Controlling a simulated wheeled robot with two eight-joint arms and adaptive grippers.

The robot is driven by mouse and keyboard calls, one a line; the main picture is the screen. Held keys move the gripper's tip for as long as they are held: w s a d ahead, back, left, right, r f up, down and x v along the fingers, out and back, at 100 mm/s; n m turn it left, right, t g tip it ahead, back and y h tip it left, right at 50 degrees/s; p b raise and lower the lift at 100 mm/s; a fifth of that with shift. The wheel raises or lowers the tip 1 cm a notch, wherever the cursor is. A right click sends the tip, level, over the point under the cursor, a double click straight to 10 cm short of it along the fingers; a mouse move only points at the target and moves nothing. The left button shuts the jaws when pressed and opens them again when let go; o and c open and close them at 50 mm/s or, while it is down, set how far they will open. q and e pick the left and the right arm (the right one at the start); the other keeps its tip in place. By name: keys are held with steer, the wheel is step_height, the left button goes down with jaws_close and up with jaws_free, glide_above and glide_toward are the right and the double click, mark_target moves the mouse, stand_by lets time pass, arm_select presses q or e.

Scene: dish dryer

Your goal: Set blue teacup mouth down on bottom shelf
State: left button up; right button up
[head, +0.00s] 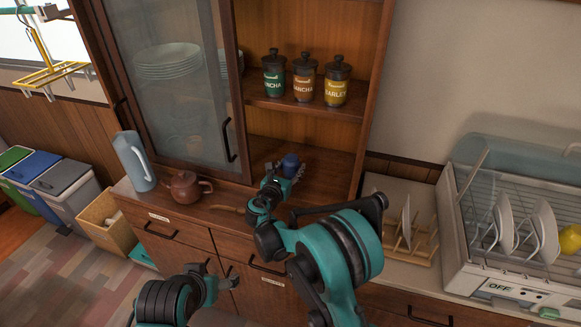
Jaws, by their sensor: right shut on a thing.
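The blue teacup (290,163) is small in the head view, inside the open right part of the cabinet, at the bottom shelf (328,168). My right gripper (284,174) is shut on the teacup and hides part of it. I cannot tell which way its mouth faces or whether it touches the shelf. My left gripper (213,274) is open and empty, low in front of the drawers.
Three lidded canisters (305,79) stand on the shelf above. A brown teapot (186,188) and a blue-grey pitcher (134,160) stand at the left of the counter. A glass door (172,85) covers the left cabinet. A dish dryer (520,235) with plates is at right.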

steer(key=shift+r, duration=0.1)
steer(key=shift+f, duration=0.4)
steer(key=o, duration=1.3)
steer(key=v, duration=0.7)
steer(key=shift+s+a, duration=0.15)
steer(key=shift+s, duration=0.1)
